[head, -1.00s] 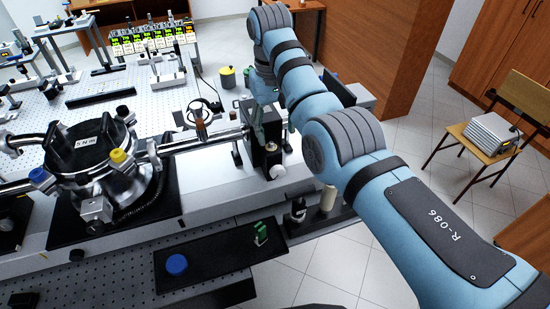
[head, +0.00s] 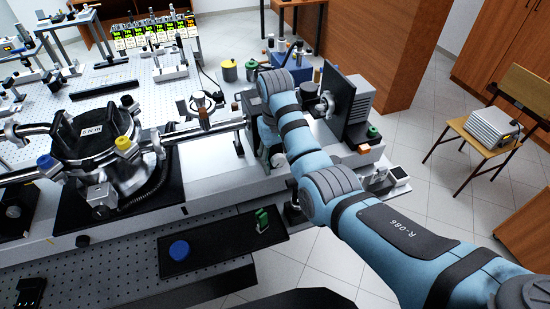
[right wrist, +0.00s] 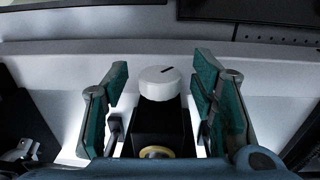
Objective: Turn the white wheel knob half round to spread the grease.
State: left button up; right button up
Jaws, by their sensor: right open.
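The white wheel knob (right wrist: 161,83) is a round white disc with a dark mark on its top, on the front of a black block (right wrist: 160,125). In the head view the knob (head: 278,160) shows only in part beside my right gripper (head: 266,152). In the right wrist view my right gripper (right wrist: 162,80) is open, with its teal-padded fingers on either side of the knob. A gap shows between the knob and each finger. The black block is mostly hidden by my arm in the head view. My left gripper is not in view.
A dark tray (head: 222,238) with a blue round cap (head: 179,250) and a green piece (head: 262,218) lies in front. A black chamber (head: 97,140) with pipes stands left. A black upright panel (head: 338,103) stands right of my arm.

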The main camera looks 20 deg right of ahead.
jog(key=shift+c, duration=0.3)
jog(key=shift+w+f, duration=0.1)
jog(key=c, duration=1.1)
jog(key=h, duration=0.2)
jog(key=shift+a+h, duration=0.3)
jog(key=h, duration=0.2)
jog(key=shift+f+h+b, duration=0.15)
jog(key=shift+h+b, duration=0.15)
jog(key=o, duration=1.2)
jog(key=shift+a, duration=0.1)
jog(key=shift+c, duration=0.2)
